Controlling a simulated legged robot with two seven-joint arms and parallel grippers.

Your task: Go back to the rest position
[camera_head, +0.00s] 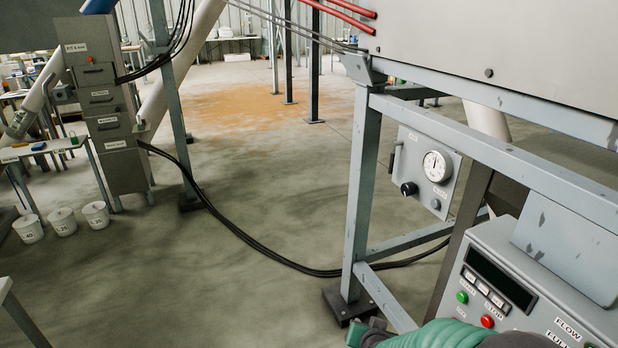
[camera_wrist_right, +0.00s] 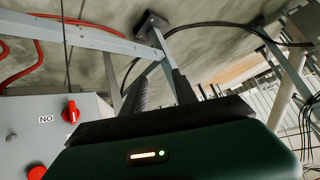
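My right gripper (camera_head: 368,331) shows only in part at the bottom edge of the head view, with my green arm cover beside it. It is just in front of the foot of a grey frame post. Nothing held can be made out. My left gripper is not in the head view.
A control panel (camera_head: 488,261) with green and red buttons stands close at the lower right. A gauge box (camera_head: 429,168) hangs on the grey frame (camera_head: 362,180). A black cable (camera_head: 262,249) crosses the floor. Buckets (camera_head: 62,221) and a cabinet (camera_head: 107,115) stand left.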

